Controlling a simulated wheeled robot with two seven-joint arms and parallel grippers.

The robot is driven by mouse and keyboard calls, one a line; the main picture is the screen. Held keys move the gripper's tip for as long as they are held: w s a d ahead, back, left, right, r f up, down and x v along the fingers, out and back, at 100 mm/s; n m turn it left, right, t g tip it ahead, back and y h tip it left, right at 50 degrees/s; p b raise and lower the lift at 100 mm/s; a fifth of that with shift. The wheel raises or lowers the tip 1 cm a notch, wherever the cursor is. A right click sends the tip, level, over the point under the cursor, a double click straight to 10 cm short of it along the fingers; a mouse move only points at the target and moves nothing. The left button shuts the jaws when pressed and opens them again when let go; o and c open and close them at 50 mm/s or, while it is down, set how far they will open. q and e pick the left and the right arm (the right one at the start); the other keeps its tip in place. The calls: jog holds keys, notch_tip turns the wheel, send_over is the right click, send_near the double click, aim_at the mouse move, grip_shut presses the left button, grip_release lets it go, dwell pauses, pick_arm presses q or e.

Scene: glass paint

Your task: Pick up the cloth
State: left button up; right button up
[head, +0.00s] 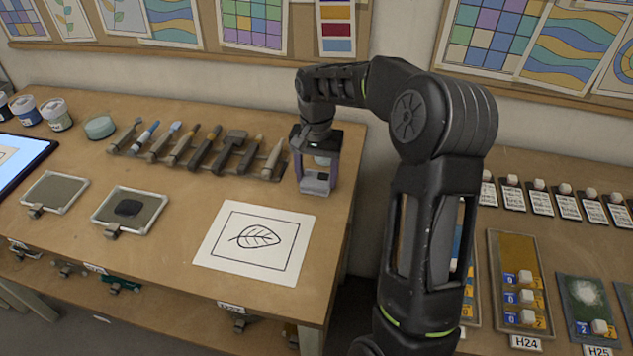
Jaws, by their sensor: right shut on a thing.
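My right gripper (316,172) points down at the right end of the left table, beyond the leaf drawing. It is shut on a small grey block-like thing (316,184), which looks like the folded cloth. The fingers hide part of it, and I cannot tell whether it still touches the table. My left gripper is not in view.
A row of tools (205,150) lies just left of the gripper. The leaf drawing (255,278) lies in front of it. Two framed trays (150,221) are further left. A gap separates this table from the right table (540,195), which holds several samples.

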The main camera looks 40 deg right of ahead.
aim_at(316, 179)
notch_tip(316, 179, up, 10)
jog(key=shift+r+b, duration=0.1)
jog(key=shift+b, duration=0.45)
dwell(0.5)
jog(key=o, duration=0.8)
jog(key=c, duration=0.6)
jog(key=shift+c, duration=0.2)
